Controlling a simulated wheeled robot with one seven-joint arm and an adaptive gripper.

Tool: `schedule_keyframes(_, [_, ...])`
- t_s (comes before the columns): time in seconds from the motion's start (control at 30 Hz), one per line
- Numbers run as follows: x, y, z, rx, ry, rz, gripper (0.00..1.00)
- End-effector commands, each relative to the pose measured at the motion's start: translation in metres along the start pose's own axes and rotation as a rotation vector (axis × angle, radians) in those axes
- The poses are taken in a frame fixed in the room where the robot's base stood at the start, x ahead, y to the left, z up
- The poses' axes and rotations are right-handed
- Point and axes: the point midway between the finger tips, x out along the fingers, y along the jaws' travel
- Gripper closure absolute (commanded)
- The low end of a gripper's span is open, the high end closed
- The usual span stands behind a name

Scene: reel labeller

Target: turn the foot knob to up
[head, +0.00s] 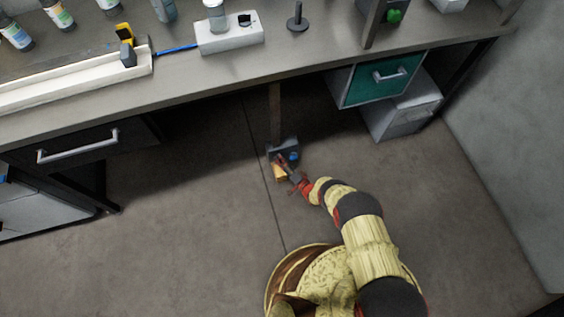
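A small grey foot unit (284,145) sits on the floor below the bench, at the foot of a dark upright. A small blue knob (294,156) shows on its right side; which way it points is too small to tell. A yellow-orange part (280,172) shows at the front of the unit. My gripper (289,173) reaches down from the lower right to the front of the unit, just below the blue knob, and partly covers the unit. Whether it touches anything, and whether its fingers are open, I cannot tell.
The bench (205,82) overhangs the unit and carries bottles, a white tray (75,85) and a white box (229,35). A teal drawer (380,77) and a grey bin (403,112) stand right of the unit. A dark drawer (80,145) hangs at left. Open floor surrounds the front.

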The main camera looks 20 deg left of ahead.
Motion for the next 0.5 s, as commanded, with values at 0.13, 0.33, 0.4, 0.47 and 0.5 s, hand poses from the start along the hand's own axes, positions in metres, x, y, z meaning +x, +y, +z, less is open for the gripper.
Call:
schedule_keyframes(0.13, [0.0001,0.0003,-0.0010,0.000,0.002,0.001,0.51])
schedule_keyframes(0.33, [0.0001,0.0002,-0.0005,-0.001,0.001,0.001,0.40])
schedule_keyframes(0.4, [0.0001,0.0001,-0.0005,-0.001,0.001,0.001,0.40])
schedule_keyframes(0.47, [0.0001,0.0001,-0.0004,-0.001,0.001,0.001,0.40])
schedule_keyframes(0.5, [0.0000,0.0001,-0.0003,-0.001,0.001,0.001,0.40])
